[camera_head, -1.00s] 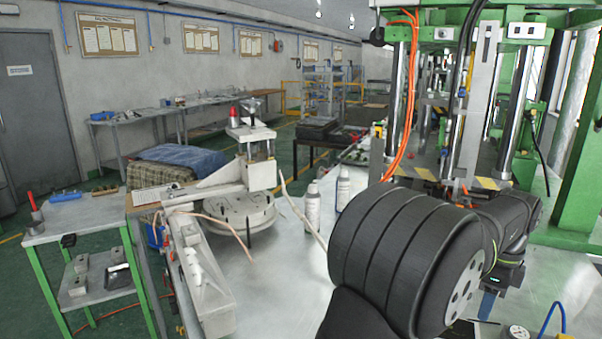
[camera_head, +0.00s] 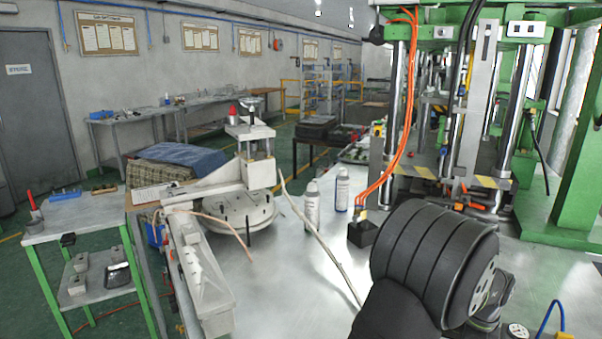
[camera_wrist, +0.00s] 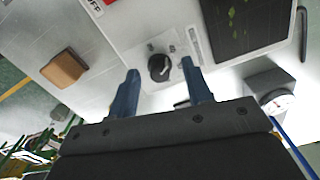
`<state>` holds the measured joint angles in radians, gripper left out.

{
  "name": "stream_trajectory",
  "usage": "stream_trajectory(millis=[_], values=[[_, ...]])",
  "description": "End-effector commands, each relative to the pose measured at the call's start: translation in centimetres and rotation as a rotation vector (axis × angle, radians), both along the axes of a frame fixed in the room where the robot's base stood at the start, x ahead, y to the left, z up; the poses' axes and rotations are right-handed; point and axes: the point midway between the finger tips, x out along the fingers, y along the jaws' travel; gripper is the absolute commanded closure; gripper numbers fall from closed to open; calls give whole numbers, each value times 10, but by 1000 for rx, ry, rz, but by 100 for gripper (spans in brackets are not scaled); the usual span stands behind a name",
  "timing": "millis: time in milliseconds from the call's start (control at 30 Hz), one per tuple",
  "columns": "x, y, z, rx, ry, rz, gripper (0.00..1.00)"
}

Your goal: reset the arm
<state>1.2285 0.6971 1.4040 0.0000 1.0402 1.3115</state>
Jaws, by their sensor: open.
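My gripper (camera_wrist: 159,68) shows in the wrist view as two blue fingers standing apart, with nothing held between them. A white control panel (camera_wrist: 130,30) with a black round knob (camera_wrist: 159,67) lies beyond the fingertips; I cannot tell the exact distance. In the head view my arm's large black ribbed links fill the lower right, and my gripper is hidden behind them or too unclear to make out.
In the wrist view a dark screen (camera_wrist: 248,25) is at the top and a brown block (camera_wrist: 64,69) at the left. In the head view a green press frame (camera_head: 575,130) stands at right, two white bottles (camera_head: 312,203) and a black block (camera_head: 361,234) on the metal table (camera_head: 270,290).

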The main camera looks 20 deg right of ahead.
Motion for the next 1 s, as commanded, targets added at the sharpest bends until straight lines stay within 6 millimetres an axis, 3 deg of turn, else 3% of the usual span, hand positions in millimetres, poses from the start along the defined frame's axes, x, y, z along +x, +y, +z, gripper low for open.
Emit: stream_trajectory(millis=[1000], values=[[0,0,1,0,0,838,54]])
